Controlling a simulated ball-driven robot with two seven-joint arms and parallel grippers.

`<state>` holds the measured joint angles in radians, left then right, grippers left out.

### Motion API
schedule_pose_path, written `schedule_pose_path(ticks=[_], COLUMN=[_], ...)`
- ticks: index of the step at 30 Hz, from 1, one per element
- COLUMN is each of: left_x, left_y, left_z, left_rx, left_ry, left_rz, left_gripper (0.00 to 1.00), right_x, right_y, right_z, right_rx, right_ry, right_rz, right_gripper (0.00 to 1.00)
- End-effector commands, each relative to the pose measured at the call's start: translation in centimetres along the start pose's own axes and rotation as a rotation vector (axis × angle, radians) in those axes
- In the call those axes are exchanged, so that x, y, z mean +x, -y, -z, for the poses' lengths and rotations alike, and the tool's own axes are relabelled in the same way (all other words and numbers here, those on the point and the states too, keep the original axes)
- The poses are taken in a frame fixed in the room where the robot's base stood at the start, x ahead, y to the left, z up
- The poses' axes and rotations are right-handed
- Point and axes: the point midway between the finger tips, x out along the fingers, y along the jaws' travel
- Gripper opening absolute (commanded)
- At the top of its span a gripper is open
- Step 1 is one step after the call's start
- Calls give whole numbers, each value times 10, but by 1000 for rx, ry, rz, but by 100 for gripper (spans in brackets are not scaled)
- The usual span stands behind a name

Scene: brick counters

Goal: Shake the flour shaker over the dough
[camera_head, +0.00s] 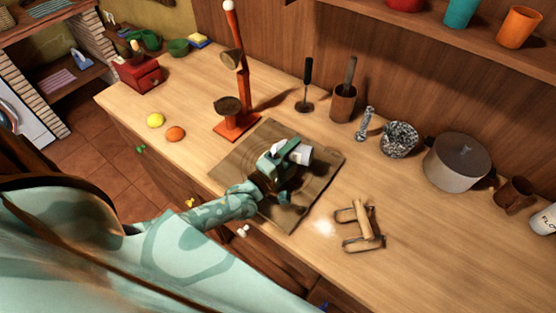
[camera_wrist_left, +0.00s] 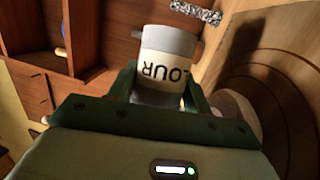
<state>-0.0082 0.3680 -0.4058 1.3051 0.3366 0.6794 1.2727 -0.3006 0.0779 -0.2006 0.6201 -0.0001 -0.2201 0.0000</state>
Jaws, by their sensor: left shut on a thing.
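My left gripper (camera_head: 290,154) is over the dark board (camera_head: 236,166), shut on the flour shaker (camera_head: 304,154). The shaker is a white cylinder with a grey end; in the left wrist view (camera_wrist_left: 168,62) it sits between the fingers, its dark lettering partly readable as "LOUR". It looks tilted in the head view, mostly hidden by the gripper. I cannot make out the dough in the head view, where my gripper and wrist cover the board's middle. In the wrist view a pale rounded shape (camera_wrist_left: 240,108) shows behind the right finger; I cannot tell whether it is dough. My right gripper is not in view.
A red stand (camera_head: 239,120) rises behind the board. A grey pot (camera_head: 457,162), speckled bowl (camera_head: 399,139) and white canister (camera_head: 544,219) stand further right. The front right counter is clear.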

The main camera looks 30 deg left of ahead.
Motion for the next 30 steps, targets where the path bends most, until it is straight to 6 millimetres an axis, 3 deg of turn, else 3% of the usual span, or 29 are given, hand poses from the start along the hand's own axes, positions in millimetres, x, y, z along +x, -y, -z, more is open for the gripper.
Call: schedule_pose_path(ticks=[6, 14, 22, 30], left_x=[6, 0, 7, 0], left_y=[-36, 1, -36, 3], left_z=[0, 0, 0, 0], left_rx=[2, 1, 2, 1], left_ry=[1, 0, 1, 1], left_rz=[-5, -2, -6, -1], left_gripper=[24, 24, 24, 24], right_x=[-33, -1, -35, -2], right_y=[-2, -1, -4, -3], right_z=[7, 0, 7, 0], right_rx=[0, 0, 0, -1], right_ry=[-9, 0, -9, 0], right_rz=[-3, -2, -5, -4], right_gripper=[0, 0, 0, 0])
